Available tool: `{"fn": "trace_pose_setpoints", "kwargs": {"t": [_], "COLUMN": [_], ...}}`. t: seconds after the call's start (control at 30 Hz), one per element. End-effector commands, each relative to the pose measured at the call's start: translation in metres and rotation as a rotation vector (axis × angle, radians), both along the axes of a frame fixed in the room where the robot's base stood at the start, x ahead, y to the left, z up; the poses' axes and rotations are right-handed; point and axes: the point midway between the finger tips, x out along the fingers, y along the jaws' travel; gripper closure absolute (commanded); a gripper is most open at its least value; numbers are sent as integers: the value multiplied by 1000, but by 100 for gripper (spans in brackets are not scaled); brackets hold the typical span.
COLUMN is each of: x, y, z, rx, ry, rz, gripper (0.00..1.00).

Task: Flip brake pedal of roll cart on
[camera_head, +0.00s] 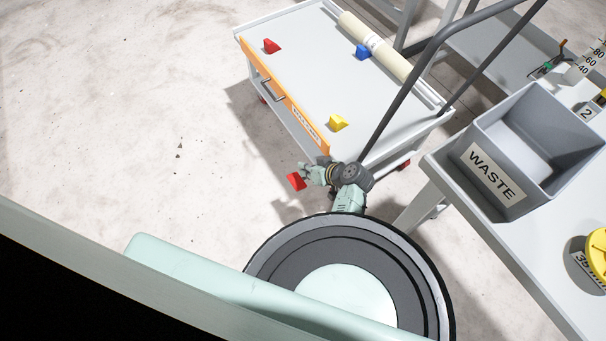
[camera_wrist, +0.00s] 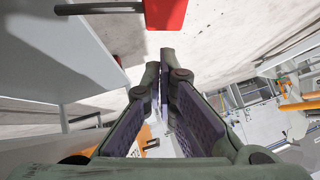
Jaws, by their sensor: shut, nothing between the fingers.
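The roll cart (camera_head: 300,60) has a grey top and an orange front edge, and stands at upper centre in the head view. A red pedal (camera_head: 297,181) sits low beyond the cart's near corner, just left of my gripper (camera_head: 306,171). In the wrist view the red pedal (camera_wrist: 165,14) is at the top edge, partly cut off, with a dark rod to its left. My gripper (camera_wrist: 165,52) is shut and empty, its fingertips just below the pedal in that picture. I cannot tell whether they touch it, nor the pedal's exact tilt.
On the cart lie a cream roll (camera_head: 375,45) and red (camera_head: 271,46), blue (camera_head: 363,52) and yellow (camera_head: 338,122) wedges. A dark handle bar (camera_head: 400,95) rises at its right. A grey bench (camera_head: 500,245) with a waste bin (camera_head: 490,175) stands right. Floor on the left is clear.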

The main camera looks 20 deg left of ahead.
Motion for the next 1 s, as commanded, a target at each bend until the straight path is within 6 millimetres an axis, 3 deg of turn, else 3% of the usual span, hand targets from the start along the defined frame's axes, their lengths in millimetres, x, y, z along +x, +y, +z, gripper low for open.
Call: {"fn": "trace_pose_setpoints", "kwargs": {"t": [0.13, 0.3, 1.0], "x": [-6, -8, -16], "y": [5, 7, 14], "z": [-23, -36, -52], "rx": [0, -1, -1], "ry": [4, 0, -1], "rz": [-1, -1, 0], "gripper": [100, 100, 100]}}
